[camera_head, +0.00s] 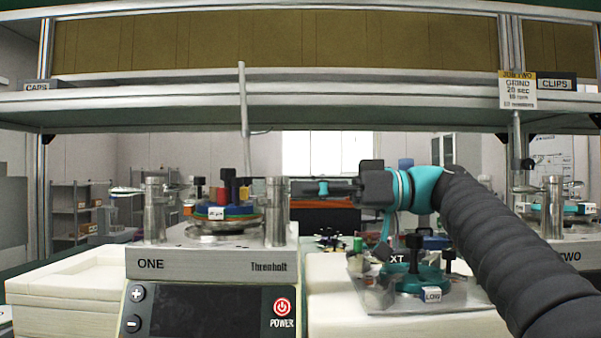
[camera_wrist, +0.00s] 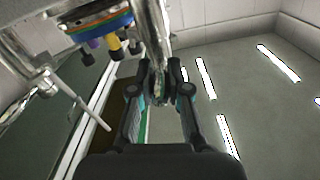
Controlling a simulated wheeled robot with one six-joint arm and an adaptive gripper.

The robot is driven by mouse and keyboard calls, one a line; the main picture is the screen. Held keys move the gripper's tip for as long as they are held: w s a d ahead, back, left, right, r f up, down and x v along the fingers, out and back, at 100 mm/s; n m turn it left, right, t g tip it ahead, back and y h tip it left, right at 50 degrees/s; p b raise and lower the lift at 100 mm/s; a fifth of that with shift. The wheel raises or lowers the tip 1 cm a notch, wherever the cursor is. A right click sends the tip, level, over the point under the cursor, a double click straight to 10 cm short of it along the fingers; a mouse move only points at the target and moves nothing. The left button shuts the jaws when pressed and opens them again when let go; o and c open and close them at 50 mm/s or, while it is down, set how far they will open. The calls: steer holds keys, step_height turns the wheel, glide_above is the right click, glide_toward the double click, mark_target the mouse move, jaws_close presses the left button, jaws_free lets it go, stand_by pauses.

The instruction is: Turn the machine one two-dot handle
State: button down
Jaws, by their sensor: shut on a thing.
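Machine ONE (camera_head: 205,265) stands at the left in the head view, with a silver post on each side of its round plate. My gripper (camera_head: 290,188) reaches in from the right, level, at the top of the right post (camera_head: 276,215). In the wrist view my gripper (camera_wrist: 160,92) is shut on a small shiny, dark metallic handle (camera_wrist: 158,85) at the end of that post (camera_wrist: 155,35). The fingers are on either side of the handle. I see no dots on it, so I cannot confirm its mark.
The plate stack on machine ONE carries several coloured knobs, including a red one (camera_head: 229,191). A shelf (camera_head: 290,98) spans above. A teal plate (camera_head: 415,278) with black knobs sits on a white block at right. Machine TWO (camera_head: 570,255) is at far right.

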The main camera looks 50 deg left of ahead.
steer(key=shift+h, duration=0.3)
steer(key=c, duration=1.1)
jaws_free()
steer(key=shift+a, duration=0.1)
steer(key=shift+f, duration=0.1)
